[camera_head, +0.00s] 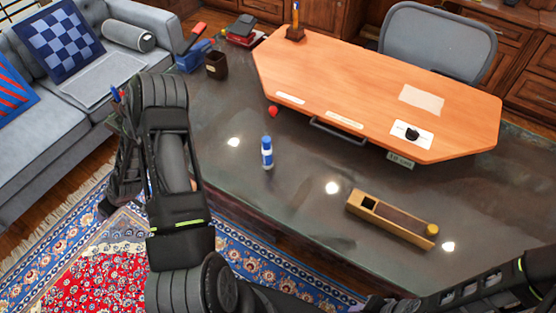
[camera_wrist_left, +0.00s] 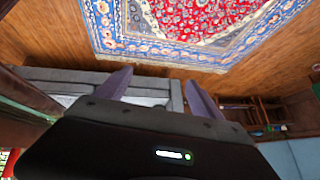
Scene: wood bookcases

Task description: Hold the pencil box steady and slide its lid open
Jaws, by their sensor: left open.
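The pencil box (camera_head: 385,228) is a long, light wooden box lying on the dark stone counter, right of centre in the head view. A dark square opening (camera_head: 368,203) shows in its top at the left end. A dark brown panel, apparently the lid (camera_head: 402,217), covers the middle, and a round yellow piece (camera_head: 432,229) is at the right end. My left gripper (camera_wrist_left: 159,91) is open and empty in the left wrist view, with its two fingers spread. It is far from the box. My right gripper is not in view; only my right arm shows at the lower right.
A blue-and-white bottle (camera_head: 267,153) stands on the counter (camera_head: 300,205) left of the box. A raised orange wooden desk top (camera_head: 360,80) lies behind. A small red object (camera_head: 273,111) and a dark cup (camera_head: 216,65) are further back. The counter around the box is clear.

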